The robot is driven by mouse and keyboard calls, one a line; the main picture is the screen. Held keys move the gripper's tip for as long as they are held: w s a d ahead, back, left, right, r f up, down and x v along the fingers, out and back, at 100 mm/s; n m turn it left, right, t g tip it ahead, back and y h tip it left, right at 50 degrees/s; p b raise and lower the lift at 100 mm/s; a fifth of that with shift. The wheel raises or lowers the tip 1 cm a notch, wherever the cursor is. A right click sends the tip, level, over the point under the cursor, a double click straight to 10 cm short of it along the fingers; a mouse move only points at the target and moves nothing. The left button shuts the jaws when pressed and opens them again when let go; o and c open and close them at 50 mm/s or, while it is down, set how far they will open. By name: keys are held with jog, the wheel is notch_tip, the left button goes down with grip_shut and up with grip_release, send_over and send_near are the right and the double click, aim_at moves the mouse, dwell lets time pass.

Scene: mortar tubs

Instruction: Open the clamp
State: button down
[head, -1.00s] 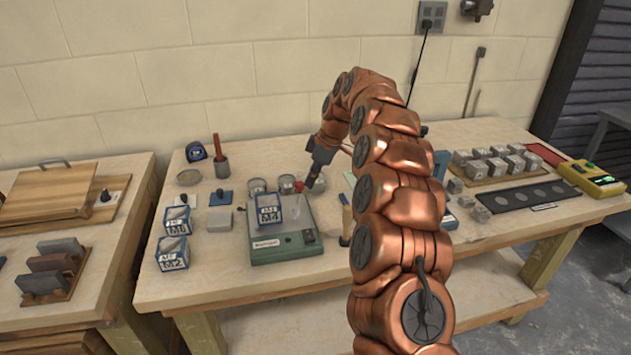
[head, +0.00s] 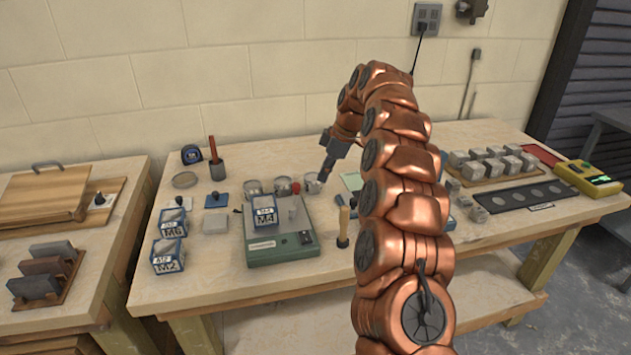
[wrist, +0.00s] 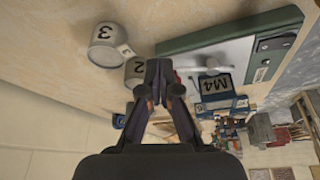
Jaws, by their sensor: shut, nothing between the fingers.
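A green-based bench device (head: 283,254) with a pale top plate stands on the middle bench; it also shows in the wrist view (wrist: 205,34). A blue-framed mould marked M4 (head: 264,216) sits on it, and it also shows in the wrist view (wrist: 217,83). A grey upright part (head: 292,210) stands beside the mould, with a small red knob (head: 296,187) above it. I cannot tell for sure which part is the clamp. My gripper (head: 322,179) is shut and empty, right of the red knob and near the rightmost tin. It also shows in the wrist view (wrist: 158,68).
Small metal tins (head: 253,188) stand behind the device. Moulds marked M6 (head: 172,221) and M2 (head: 168,256) are at left. A wooden-handled tool (head: 343,222) stands right of the device. Grey cubes (head: 490,161) and a yellow instrument (head: 590,178) are at right. The front bench edge is mostly clear.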

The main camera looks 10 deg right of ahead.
jog(key=w+p+v, duration=0.1)
jog(key=p+v, duration=0.1)
jog(key=v, duration=0.6)
jog(key=shift+s+d+r, duration=0.2)
jog(key=shift+d, duration=0.05)
dwell(0.5)
